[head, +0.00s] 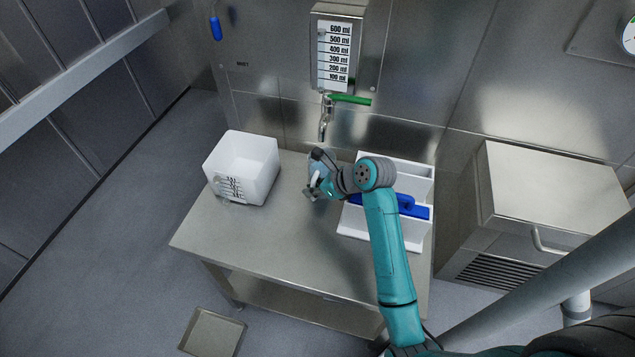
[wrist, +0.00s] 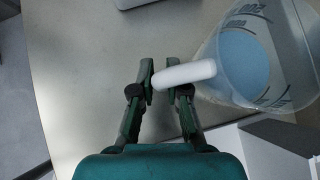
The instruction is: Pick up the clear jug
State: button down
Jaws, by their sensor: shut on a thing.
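The clear jug (wrist: 292,50) is on the right of the wrist view, with dark measuring marks on its wall and a pale blue area inside. Its white handle (wrist: 195,72) reaches left between the fingers of my gripper (wrist: 167,88). The gripper is shut on this handle.
A white square container (head: 262,180) with dark marks stands on the table (head: 270,235) to the left. A white divided caddy (head: 425,240) with a blue item (head: 415,209) stands right. A tap (head: 325,120) with a green lever hangs behind the jug. The table's front is clear.

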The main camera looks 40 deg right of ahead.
jog(key=shift+r, duration=0.15)
jog(key=shift+a+r, duration=0.15)
jog(key=shift+r, duration=0.05)
notch_tip(320, 180, up, 6)
jog(key=s+a, duration=0.5)
jog(key=a, duration=0.3)
jog(key=s+a, duration=0.6)
jog(key=a, duration=0.2)
jog(key=shift+a+r, duration=0.2)
